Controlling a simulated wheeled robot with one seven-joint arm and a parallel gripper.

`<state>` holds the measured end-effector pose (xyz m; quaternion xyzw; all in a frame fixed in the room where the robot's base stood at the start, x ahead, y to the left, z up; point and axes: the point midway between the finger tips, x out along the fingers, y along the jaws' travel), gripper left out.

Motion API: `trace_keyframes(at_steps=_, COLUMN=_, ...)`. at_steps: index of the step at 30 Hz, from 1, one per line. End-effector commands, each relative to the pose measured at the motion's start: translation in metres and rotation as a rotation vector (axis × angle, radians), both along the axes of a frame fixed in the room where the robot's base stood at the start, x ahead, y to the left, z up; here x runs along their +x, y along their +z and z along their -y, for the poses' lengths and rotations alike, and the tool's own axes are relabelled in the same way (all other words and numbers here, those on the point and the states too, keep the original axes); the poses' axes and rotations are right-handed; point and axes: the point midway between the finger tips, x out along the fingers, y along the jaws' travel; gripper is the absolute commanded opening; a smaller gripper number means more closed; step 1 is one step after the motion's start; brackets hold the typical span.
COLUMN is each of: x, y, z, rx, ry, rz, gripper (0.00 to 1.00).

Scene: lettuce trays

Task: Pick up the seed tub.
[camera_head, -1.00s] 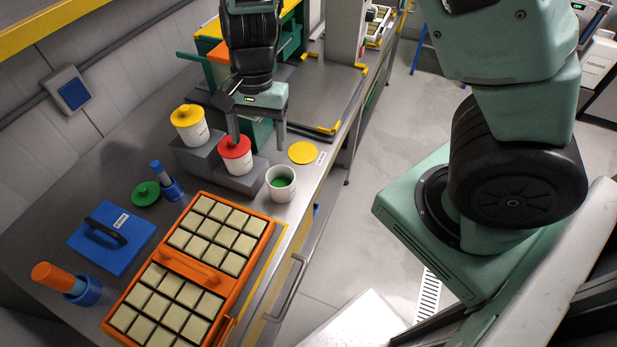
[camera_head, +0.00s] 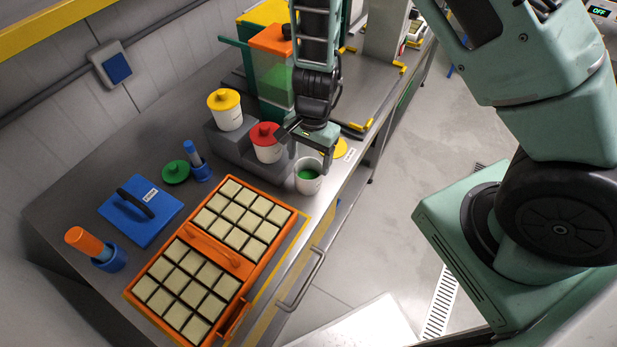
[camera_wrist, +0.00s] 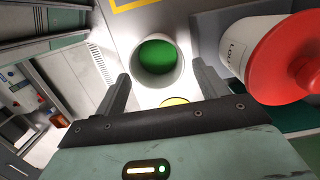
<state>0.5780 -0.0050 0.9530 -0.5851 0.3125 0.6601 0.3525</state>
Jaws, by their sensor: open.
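An open white tub (camera_head: 308,184) with green contents stands upright on the bench near its front edge. In the wrist view the tub (camera_wrist: 155,82) shows ahead of and between the fingertips. My gripper (camera_head: 309,158) is open and empty, just behind and above this tub; contact cannot be made out. A white tub with a red lid (camera_head: 264,134) stands on a grey step close to the left finger, and its lid (camera_wrist: 290,60) fills the right of the wrist view. A white tub with a yellow lid (camera_head: 225,101) stands on the higher step.
An orange tray (camera_head: 232,264) of pale square cells lies in front of the tubs. A yellow disc (camera_head: 340,146) lies behind the gripper. The bench edge is close on the right.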

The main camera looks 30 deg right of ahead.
Motion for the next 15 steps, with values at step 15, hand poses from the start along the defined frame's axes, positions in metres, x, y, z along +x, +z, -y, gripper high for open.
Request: trace_keyframes(at_steps=15, x=-0.009, y=-0.055, z=-0.006, rx=0.001, ry=-0.002, rz=-0.002, gripper=0.72)
